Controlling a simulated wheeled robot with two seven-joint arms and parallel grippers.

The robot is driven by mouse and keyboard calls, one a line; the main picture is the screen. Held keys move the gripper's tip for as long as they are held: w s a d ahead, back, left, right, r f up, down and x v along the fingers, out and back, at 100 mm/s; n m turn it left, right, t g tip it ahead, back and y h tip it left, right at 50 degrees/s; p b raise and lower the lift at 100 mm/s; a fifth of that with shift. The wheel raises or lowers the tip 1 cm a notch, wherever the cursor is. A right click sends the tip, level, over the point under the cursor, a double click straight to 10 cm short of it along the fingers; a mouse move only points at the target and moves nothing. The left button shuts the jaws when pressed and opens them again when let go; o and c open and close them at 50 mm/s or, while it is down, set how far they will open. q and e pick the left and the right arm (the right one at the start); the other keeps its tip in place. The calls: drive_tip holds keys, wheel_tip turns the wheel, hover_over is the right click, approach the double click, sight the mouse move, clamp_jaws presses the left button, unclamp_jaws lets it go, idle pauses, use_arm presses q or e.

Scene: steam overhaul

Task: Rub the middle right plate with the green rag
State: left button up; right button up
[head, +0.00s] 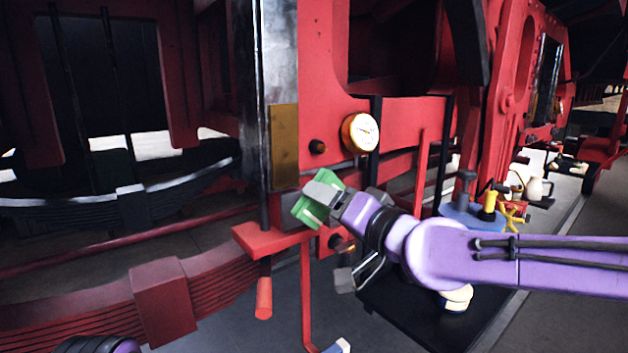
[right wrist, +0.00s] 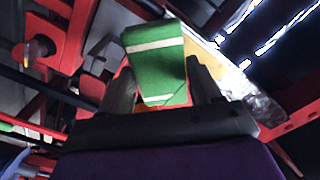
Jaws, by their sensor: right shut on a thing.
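My right gripper (head: 327,196) is shut on the green rag (head: 308,211), a folded pad with pale stripes, which sits between the two fingers in the right wrist view (right wrist: 156,62). The rag is just below and right of the plate's lower edge; I cannot tell if they touch. My left gripper is out of view.
A red bracket (head: 268,238) with a hanging red-ended rod is below. A black bench (head: 400,309) and a blue round object (head: 460,214) stand to the right.

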drive_tip(key=x, duration=0.6)
drive_tip(key=shift+a+f+p, duration=0.15)
drive_tip(key=shift+a+p, duration=0.05)
drive_tip(key=shift+p, duration=0.2)
drive_tip(key=shift+x, duration=1)
wheel_tip(320, 180, up, 4)
drive_tip(key=p, duration=0.4)
wheel_tip(320, 180, down, 4)
drive_tip(key=b, duration=0.3)
drive_tip(key=shift+w, duration=0.1)
idle(0.4)
